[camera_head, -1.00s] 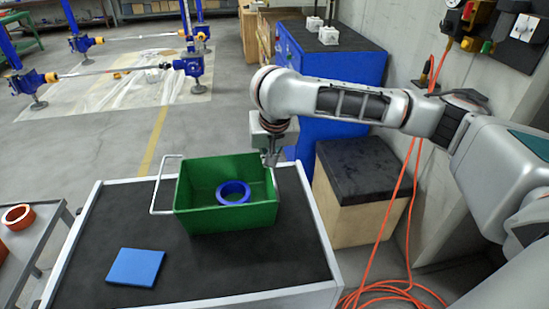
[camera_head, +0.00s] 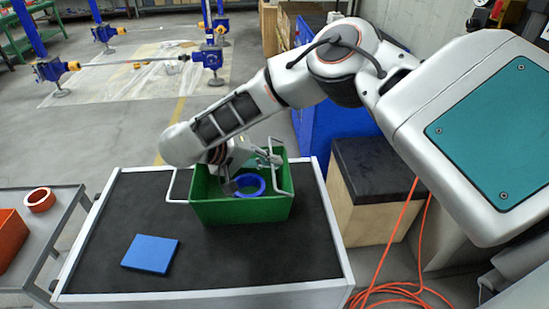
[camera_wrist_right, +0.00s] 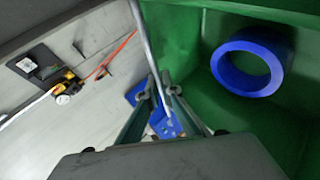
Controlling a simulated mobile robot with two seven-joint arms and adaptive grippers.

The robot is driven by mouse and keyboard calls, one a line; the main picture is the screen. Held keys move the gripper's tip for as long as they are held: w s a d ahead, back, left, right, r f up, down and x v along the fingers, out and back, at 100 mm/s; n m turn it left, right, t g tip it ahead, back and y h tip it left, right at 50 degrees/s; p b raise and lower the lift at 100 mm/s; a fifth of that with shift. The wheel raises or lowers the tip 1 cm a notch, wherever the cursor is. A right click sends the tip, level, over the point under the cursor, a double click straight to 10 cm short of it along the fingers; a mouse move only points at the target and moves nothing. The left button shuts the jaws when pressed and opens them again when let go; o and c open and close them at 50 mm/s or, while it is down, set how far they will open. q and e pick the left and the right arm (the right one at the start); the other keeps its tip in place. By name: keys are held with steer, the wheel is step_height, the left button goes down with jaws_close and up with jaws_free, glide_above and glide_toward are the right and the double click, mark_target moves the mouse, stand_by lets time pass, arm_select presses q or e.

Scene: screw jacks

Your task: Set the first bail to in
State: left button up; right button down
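The green crate (camera_head: 240,212) stands on the dark-topped cart with a blue ring (camera_head: 249,186) inside. Its left wire bail (camera_head: 170,187) sticks out past the left wall. Its right bail (camera_head: 280,192) stands up above the right wall, leaning a little inward over the crate. My right gripper (camera_head: 268,158) is at this bail's bar, partly hidden by the arm. In the right wrist view, the fingers (camera_wrist_right: 162,84) are closed around the bail's bar (camera_wrist_right: 145,35), with the ring (camera_wrist_right: 248,62) to the right. My left gripper is not in view.
A blue plate (camera_head: 151,254) lies on the cart (camera_head: 300,250) in front of the crate. A black-topped wooden box (camera_head: 376,190) and orange cable (camera_head: 390,262) are at right.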

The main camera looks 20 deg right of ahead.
steer(key=shift+a+f+n+h, duration=0.15)
steer(key=shift+f+n+h, duration=0.3)
steer(key=shift+h, duration=0.65)
steer(key=shift+f, duration=0.15)
steer(key=c, duration=2.2)
jaws_free()
steer(key=shift+c, duration=0.2)
step_height(320, 180, up, 10)
